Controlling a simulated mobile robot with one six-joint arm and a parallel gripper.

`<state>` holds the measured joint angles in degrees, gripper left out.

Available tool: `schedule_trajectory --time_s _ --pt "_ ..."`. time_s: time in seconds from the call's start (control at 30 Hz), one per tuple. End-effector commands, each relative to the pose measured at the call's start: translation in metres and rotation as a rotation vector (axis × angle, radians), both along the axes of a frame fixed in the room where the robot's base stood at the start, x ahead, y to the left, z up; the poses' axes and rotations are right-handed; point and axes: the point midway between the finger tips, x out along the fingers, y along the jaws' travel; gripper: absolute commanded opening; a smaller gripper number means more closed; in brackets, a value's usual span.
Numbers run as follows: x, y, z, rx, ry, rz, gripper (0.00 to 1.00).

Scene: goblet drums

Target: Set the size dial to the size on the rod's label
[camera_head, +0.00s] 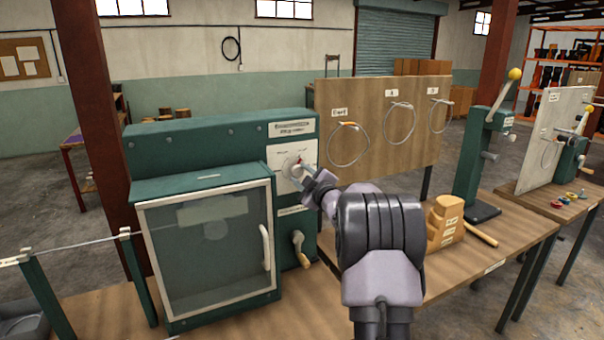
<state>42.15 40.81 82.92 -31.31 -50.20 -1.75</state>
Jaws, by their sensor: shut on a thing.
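The green machine (160,144) stands on the wooden bench. Its white dial plate (280,155) carries the size dial (291,165), a round knob with a small red mark. My gripper (297,170) is at the dial and shut on it, seen from behind and partly covering it. The plate's lettering is too small to read. A thin metal rod (80,244) lies across two green posts at the left. The rod's label (12,261) is a white tag at the left edge, too small to read.
Below the dial are a lever with a wooden grip (299,248) and the door handle (266,247) of the glazed door. A board with wire hoops (378,125) stands behind. A wooden block (444,222) and a green lever press (478,165) are to the right.

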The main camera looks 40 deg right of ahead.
Motion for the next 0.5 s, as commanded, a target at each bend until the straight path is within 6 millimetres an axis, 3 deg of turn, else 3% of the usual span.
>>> schedule_trajectory --time_s 0.5 --pt "0.0004 0.0020 -0.0001 0.469 -0.112 0.001 0.00"
